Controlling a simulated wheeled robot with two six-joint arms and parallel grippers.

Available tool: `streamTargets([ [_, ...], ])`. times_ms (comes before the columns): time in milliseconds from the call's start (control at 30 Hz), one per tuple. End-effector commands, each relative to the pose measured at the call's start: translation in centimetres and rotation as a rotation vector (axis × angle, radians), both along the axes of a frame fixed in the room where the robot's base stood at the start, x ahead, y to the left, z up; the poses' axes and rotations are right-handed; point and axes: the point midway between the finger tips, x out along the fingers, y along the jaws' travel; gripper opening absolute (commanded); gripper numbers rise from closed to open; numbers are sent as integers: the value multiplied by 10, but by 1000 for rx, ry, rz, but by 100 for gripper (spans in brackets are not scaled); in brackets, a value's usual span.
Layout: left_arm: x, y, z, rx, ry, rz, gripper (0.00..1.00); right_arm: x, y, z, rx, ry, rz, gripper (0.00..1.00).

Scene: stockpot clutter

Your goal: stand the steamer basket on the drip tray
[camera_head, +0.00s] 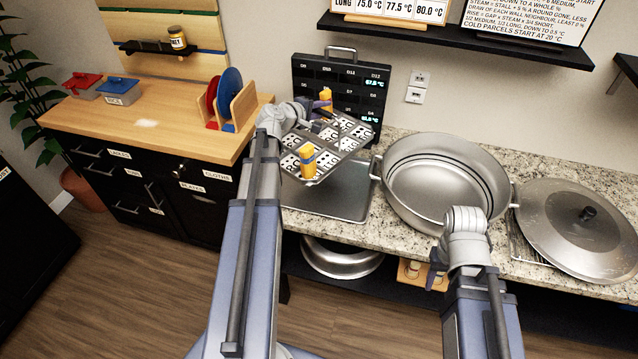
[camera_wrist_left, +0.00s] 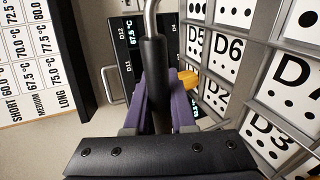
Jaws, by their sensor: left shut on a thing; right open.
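The steamer basket (camera_head: 325,150) is a metal frame of compartments holding white labelled pieces, with yellow parts at two sides. It hangs tilted above the drip tray (camera_head: 345,204), a flat grey metal tray on the counter, and hides part of it. My left gripper (camera_head: 321,107) is shut on the basket's black handle grip. In the left wrist view its purple fingers (camera_wrist_left: 157,108) close on the black grip (camera_wrist_left: 154,65), with the basket (camera_wrist_left: 255,80) at the right. My right gripper (camera_head: 437,277) is open and empty, in front of the counter below the stockpot.
A big open stockpot (camera_head: 440,178) stands right of the drip tray. Its lid (camera_head: 570,215) lies further right on a rack. A black panel with temperature readouts (camera_head: 345,75) stands behind the basket. A wooden cabinet (camera_head: 150,122) is at the left.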

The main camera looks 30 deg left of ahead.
Motion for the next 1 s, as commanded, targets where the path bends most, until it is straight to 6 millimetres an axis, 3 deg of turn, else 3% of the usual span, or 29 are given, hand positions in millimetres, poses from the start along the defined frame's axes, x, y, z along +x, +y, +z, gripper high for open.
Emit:
streamTargets([
  [467,-1,-7,-2,57,-12,82,0,0,0,-3,0,0,0,50],
  [1000,-1,-7,-60,57,-12,82,0,0,0,-61,0,0,-1,50],
])
